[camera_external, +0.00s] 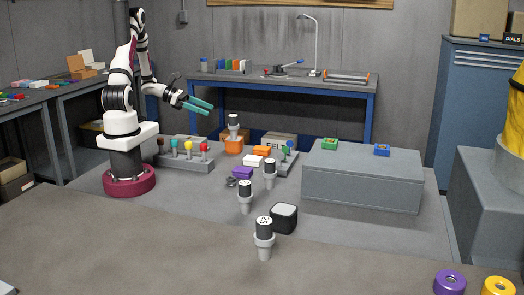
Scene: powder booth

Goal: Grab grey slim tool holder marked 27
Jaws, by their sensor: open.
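Several slim grey tool holders with black tops stand upright. One more tool holder (233,133) stands at an orange block (234,146). I cannot tell which is marked 27. My gripper (209,107), with teal fingers, is open and empty, raised above and left of the orange block, apart from all the holders.
A purple block (242,173) and a dark ring (231,182) lie near the middle holders. A grey rack (184,163) with coloured knobs stands left. A large grey box (362,185) blocks the right. The front floor is mostly clear.

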